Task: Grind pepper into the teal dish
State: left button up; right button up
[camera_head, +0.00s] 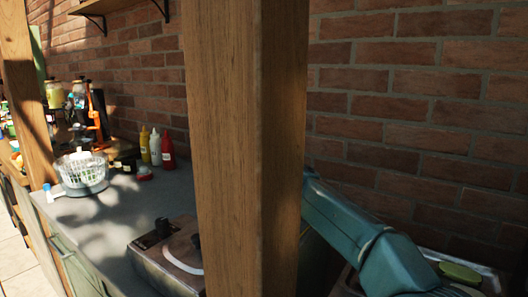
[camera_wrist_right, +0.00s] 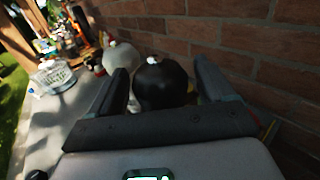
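In the right wrist view, a dark rounded top with a small bright knob, seemingly the pepper mill (camera_wrist_right: 160,85), stands between the two fingers of my right gripper (camera_wrist_right: 160,82). The fingers are apart, with small gaps beside the dark top, so the gripper looks open around it. The mill's lower part is hidden by the gripper. A pale rounded thing with a similar knob (camera_wrist_right: 121,57) stands just to its left. I cannot make out the teal dish in either view. My left gripper is not in view.
A thick wooden post (camera_head: 245,150) blocks the middle of the head view. The brick wall (camera_head: 420,110) runs close behind. On the counter (camera_head: 125,215) stand a white basket (camera_head: 80,170), sauce bottles (camera_head: 155,147) and a metal box (camera_head: 165,258). A green round thing (camera_head: 459,273) lies at lower right.

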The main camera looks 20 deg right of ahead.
jog(key=s+b, duration=0.6)
jog(key=s, duration=1)
jog(key=shift+s+a, duration=0.15)
jog(key=shift+s, duration=0.05)
notch_tip(320, 180, up, 22)
jog(key=s+p, duration=0.1)
jog(key=p, duration=2)
jog(key=shift+s+d+p, duration=0.15)
jog(key=shift+d+p, duration=0.05)
jog(key=shift+p, duration=0.15)
jog(key=shift+s, duration=0.1)
